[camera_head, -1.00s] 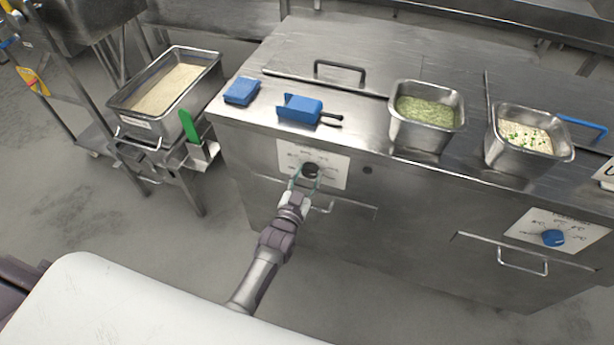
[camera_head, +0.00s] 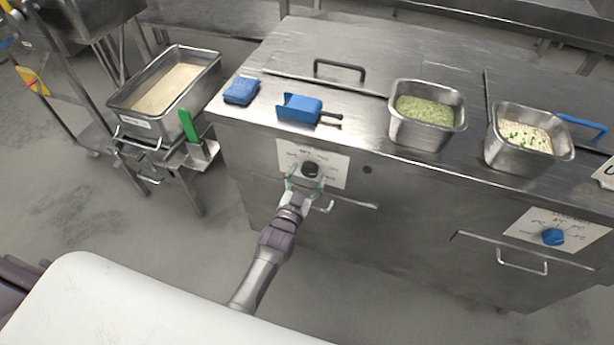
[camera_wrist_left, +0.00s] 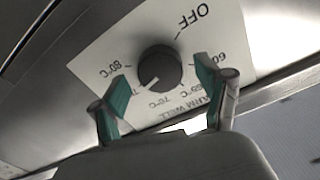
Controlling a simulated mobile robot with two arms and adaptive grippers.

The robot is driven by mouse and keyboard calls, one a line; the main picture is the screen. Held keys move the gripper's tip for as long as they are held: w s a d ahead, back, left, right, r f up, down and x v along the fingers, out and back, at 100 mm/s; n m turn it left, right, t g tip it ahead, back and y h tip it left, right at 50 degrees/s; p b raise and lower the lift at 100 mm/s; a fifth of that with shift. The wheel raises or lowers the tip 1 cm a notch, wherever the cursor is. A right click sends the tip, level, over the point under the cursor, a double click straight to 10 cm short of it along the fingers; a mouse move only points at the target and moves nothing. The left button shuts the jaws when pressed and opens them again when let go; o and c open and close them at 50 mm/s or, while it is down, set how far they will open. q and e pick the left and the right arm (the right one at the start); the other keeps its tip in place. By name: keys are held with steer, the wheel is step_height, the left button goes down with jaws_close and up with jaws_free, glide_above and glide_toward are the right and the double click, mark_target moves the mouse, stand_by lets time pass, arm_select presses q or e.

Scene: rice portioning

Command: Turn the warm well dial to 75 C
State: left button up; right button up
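The warm well dial (camera_head: 310,170) is a black round knob on a white label plate (camera_head: 337,175) on the counter's front. In the left wrist view the dial (camera_wrist_left: 160,68) shows a white pointer mark aimed at the lower left. It lies between the 80°C and 70°C marks, toward a label starting with 7 that a finger partly hides. My left gripper (camera_head: 305,186) is open just in front of and below the dial. Its green-padded fingers (camera_wrist_left: 163,86) stand apart on either side of the knob, with no clear contact. My right gripper is not in view.
A drawer handle (camera_head: 325,207) is just below the left gripper. A blue dial (camera_head: 553,237) sits on the right front plate. A blue scoop (camera_head: 300,108), a blue cloth (camera_head: 241,91) and two food pans (camera_head: 420,130) (camera_head: 515,157) are on the counter. A rice pan (camera_head: 128,122) stands left.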

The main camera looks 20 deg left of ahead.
arm_select(q)
steer(key=shift+s, duration=0.15)
steer(key=s, duration=1.1)
steer(key=shift+s+a, duration=0.2)
steer(key=shift+s, duration=0.15)
steer(key=s+f+g, duration=0.4)
steer(key=s+f, duration=0.2)
steer(key=f, duration=0.6)
steer(key=s+f+g, duration=0.4)
steer(key=s+f, duration=0.3)
steer(key=f, duration=0.5)
steer(key=s+a+f+g, duration=0.2)
steer(key=s+f+g, duration=0.1)
steer(key=s, duration=0.5)
steer(key=s+a+f+g, duration=0.2)
steer(key=s+f, duration=0.4)
steer(key=s, duration=0.3)
steer(key=s+a+f+n+g, duration=0.1)
steer(key=s+f+g, duration=0.3)
steer(key=s, duration=0.4)
steer(key=shift+s+a+f+y, duration=0.15)
steer(key=shift+a+f+y, duration=0.15)
steer(key=shift+a+f, duration=0.25)
